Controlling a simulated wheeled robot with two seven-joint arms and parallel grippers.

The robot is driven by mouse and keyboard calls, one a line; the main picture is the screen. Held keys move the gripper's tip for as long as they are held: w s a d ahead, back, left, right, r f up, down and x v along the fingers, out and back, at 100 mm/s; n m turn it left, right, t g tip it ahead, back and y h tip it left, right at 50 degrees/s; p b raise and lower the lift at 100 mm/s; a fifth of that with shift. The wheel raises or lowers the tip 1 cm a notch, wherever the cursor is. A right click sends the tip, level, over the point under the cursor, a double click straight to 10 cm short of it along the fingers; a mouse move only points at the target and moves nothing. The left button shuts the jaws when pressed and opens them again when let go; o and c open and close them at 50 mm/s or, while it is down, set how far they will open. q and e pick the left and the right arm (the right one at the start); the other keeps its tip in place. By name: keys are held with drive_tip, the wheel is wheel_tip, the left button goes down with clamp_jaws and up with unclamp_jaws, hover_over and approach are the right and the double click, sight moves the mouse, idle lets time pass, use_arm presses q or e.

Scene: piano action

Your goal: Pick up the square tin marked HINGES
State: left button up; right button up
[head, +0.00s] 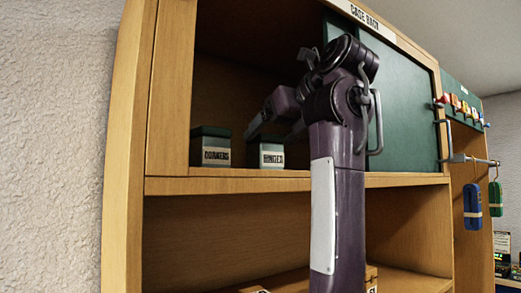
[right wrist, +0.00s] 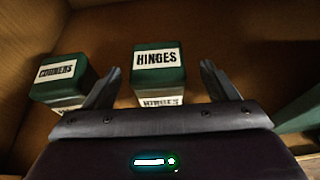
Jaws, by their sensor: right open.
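The square tin marked HINGES (right wrist: 157,62) has a green lid with a white label and stands upright on the cupboard shelf. In the right wrist view it lies between and just beyond the fingers of my right gripper (right wrist: 158,85). The gripper is open, and I see no contact with the tin. In the head view the HINGES tin (head: 271,155) stands on the upper shelf, with my right gripper (head: 258,125) close above it and partly in front of its top. My left gripper is not in view.
A similar green-lidded tin marked CORNERS (head: 210,148) stands to the left of the HINGES tin; it also shows in the right wrist view (right wrist: 66,80). A green sliding panel (head: 405,105) covers the cupboard's right part. The shelf edge (head: 225,184) runs below the tins.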

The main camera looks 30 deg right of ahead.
drive_tip(key=shift+s+r+p, duration=0.1)
drive_tip(key=shift+s+p, duration=0.05)
drive_tip(key=shift+p, duration=0.2)
drive_tip(key=p+x, duration=0.2)
drive_tip(key=shift+w+a+r, duration=0.15)
drive_tip(key=shift+w+a, duration=0.05)
drive_tip(key=shift+w, duration=0.15)
drive_tip(key=p+x, duration=0.1)
drive_tip(key=x, duration=0.2)
drive_tip(key=shift+w, duration=0.2)
drive_tip(key=shift+d+f, duration=0.1)
drive_tip(key=shift+f, duration=0.15)
drive_tip(key=shift+s, duration=0.3)
drive_tip(key=shift+c, duration=0.4)
drive_tip(key=c, duration=1.2)
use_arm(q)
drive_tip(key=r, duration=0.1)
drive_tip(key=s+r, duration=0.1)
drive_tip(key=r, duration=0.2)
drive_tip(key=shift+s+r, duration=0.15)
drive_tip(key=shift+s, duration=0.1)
use_arm(e)
drive_tip(key=shift+o, duration=0.2)
drive_tip(key=shift+r, duration=0.1)
